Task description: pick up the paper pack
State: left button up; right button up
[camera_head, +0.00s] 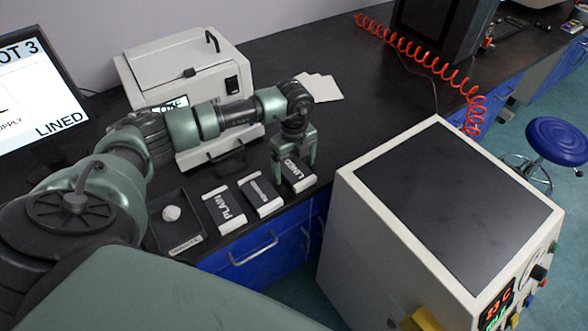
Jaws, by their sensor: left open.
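Three small dark packs with white ends lie in a row near the bench's front edge. The right one, the LINED pack (299,176), is directly below my left gripper (294,164). The gripper points down and is open, with its fingers at either side of this pack; I cannot tell whether they touch it. The middle pack (260,195) has a marking I cannot read. The left one is the PLAIN pack (227,209). A screen (40,95) at the left shows the word LINED. My right gripper is out of view.
A dark tray (160,234) with a pale lump (171,213) is left of the packs. A beige device (185,66) stands behind my arm. White sheets (318,88) lie behind the gripper. A large beige machine (440,215) stands close at the right.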

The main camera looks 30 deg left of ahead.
pick_arm(q)
jog(key=c, duration=1.6)
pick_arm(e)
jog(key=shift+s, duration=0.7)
